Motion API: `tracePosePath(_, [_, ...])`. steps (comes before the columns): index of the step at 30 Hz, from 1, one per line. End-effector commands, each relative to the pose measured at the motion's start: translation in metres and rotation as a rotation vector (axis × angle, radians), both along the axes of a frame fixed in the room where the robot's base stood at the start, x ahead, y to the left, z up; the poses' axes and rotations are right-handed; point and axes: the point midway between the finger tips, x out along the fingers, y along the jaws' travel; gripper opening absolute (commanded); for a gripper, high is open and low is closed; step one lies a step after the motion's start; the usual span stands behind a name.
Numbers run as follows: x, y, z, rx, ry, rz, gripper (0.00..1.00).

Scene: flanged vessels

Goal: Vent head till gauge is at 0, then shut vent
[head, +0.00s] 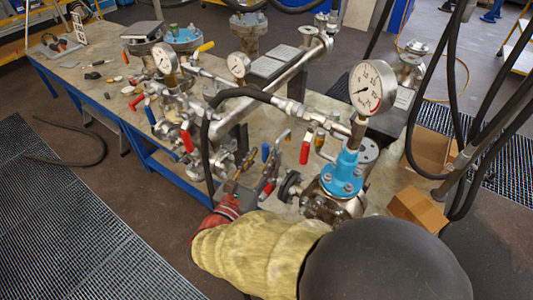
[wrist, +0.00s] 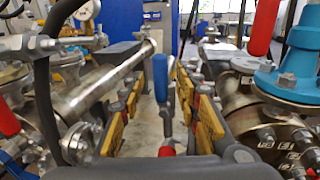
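The blue flanged head (head: 343,172) stands on a metal vessel at the right end of the bench; it also shows at the right of the wrist view (wrist: 293,68). A large white gauge (head: 372,88) rises above it. Its dark needle points toward the left side of the dial; the exact value is too small to read. My gripper (head: 250,178) is beside the head, among the valves. In the wrist view its yellow-padded fingers (wrist: 166,100) are apart, with a blue valve handle (wrist: 160,80) seen between them. I cannot tell whether they touch it.
A red-handled valve (head: 305,148) is left of the head, and its handle shows close at the right of the wrist view (wrist: 263,26). A black hose (head: 207,150) loops near my gripper. Smaller gauges (head: 165,58) and pipework crowd the bench (head: 95,75). Cardboard boxes (head: 417,208) lie at right.

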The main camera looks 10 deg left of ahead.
Motion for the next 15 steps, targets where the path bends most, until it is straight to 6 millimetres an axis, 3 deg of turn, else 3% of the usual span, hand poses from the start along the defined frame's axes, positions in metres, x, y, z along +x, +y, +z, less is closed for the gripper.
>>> tracePosePath(6, [0.024,-0.006,-0.001,0.001,0.001,-0.002,0.33])
tracePosePath(15, [0.030,-0.006,0.000,0.000,0.001,0.000,0.33])
